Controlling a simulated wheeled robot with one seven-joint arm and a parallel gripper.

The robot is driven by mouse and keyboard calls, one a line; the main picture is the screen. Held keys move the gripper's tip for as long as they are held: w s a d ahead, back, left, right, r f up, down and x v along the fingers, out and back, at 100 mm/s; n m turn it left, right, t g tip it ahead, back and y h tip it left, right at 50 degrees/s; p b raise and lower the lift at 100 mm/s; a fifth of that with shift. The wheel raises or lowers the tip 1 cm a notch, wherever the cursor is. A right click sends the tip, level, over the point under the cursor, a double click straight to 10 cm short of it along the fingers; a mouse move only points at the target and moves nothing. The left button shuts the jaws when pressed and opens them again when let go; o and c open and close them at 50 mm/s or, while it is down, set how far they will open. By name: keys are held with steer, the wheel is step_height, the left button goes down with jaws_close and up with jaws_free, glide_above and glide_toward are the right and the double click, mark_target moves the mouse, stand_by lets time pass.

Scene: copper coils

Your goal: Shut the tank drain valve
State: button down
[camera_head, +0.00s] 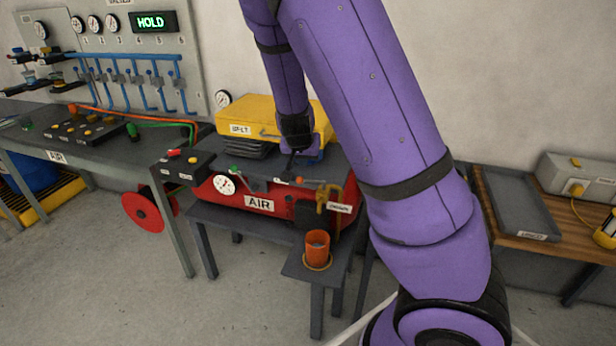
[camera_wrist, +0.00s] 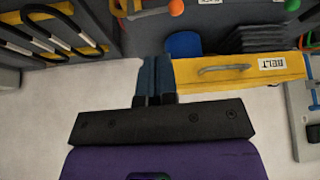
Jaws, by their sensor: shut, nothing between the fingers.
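The red tank (camera_head: 285,205) labelled AIR lies on a low grey stand in the head view. A brass-yellow fitting (camera_head: 322,197) with a small tag is at its right end, above an orange cup (camera_head: 317,246). I cannot read the tag surely or tell whether this is the drain valve. A lever with an orange knob (camera_head: 299,180) is on the tank's top; an orange knob (camera_wrist: 177,7) also shows at the wrist view's top edge. My gripper (camera_wrist: 155,62) is shut and empty, apart from these knobs. In the head view my arm hides part of the tank's right side.
A gauge (camera_head: 223,185) and a green-knobbed lever (camera_head: 234,169) are at the tank's left. A bench (camera_head: 75,150) stands left, a wooden table (camera_head: 560,235) right.

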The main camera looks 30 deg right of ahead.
mark_target(308, 181)
steer(key=x, duration=1.2)
steer(key=shift+w+d+f, duration=0.25)
steer(key=shift+d, duration=0.05)
steer(key=shift+w+d+f, duration=0.3)
steer(key=shift+w+d, duration=0.05)
steer(key=shift+d, duration=0.05)
steer(key=shift+s, duration=0.2)
